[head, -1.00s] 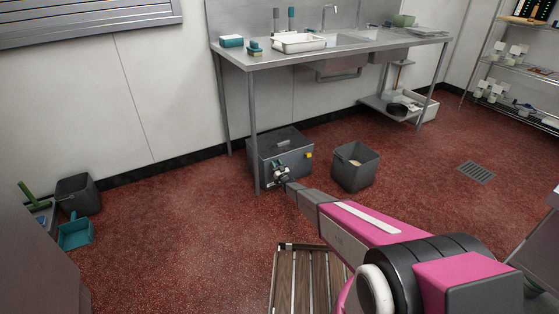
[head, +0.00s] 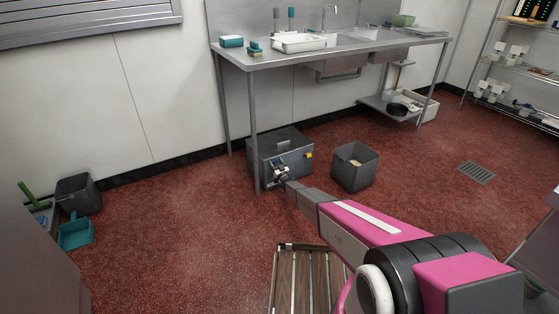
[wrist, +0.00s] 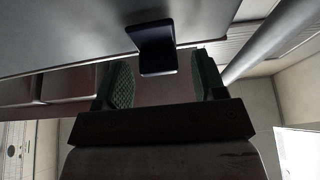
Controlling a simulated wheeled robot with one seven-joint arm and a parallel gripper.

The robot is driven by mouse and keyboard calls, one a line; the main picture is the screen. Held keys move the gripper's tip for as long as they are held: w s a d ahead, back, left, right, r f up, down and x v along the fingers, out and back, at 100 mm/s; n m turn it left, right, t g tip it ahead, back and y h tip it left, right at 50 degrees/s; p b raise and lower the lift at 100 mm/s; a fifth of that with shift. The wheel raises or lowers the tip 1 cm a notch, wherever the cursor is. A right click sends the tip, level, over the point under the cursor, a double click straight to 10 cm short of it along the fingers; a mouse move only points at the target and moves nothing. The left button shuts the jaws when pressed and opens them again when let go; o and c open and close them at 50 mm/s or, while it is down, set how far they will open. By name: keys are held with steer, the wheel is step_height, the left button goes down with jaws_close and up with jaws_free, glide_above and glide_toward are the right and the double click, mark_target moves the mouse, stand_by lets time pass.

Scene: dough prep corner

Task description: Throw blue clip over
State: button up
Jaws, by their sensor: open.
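A grey metal box (head: 300,160) stands on the floor under the left end of the steel sink table. In the wrist view, a dark blue clip (wrist: 157,44) sticks out from a grey surface. My gripper (head: 280,172) is at the front face of the box and hides part of it. In the wrist view my gripper (wrist: 162,74) is open, with one green padded finger on each side of the clip. Gaps show between the clip and both fingers. The clip cannot be made out in the head view.
A yellow part (head: 309,155) sits at the right of the box front. A table leg (head: 254,135) stands close to the left of my gripper. A grey bin (head: 355,168) stands right of the box. A wooden slatted piece (head: 308,280) lies nearer.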

steer(key=shift+v, duration=1.9)
steer(key=v, duration=0.4)
steer(key=s+d+r+m+g+h, duration=0.3)
steer(key=s+d+r+h, duration=0.35)
steer(key=d+r, duration=0.25)
steer(key=s+d+r+m+g+h, duration=0.2)
steer(key=s+d+r+g+h, duration=0.25)
steer(key=s+d+r, duration=0.4)
steer(key=s+d+r+g, duration=0.3)
steer(key=s+r, duration=0.2)
steer(key=s, duration=0.7)
steer(key=s+d+r+m+g+h, duration=0.1)
steer(key=s+d+r+g, duration=0.2)
steer(key=s, duration=0.9)
steer(key=s+d+r+g, duration=0.4)
steer(key=s+r, duration=0.5)
steer(key=s, duration=0.3)
steer(key=shift+s+m+g+h, duration=0.15)
steer(key=shift+m+g+h, duration=0.25)
steer(key=shift+g, duration=0.35)
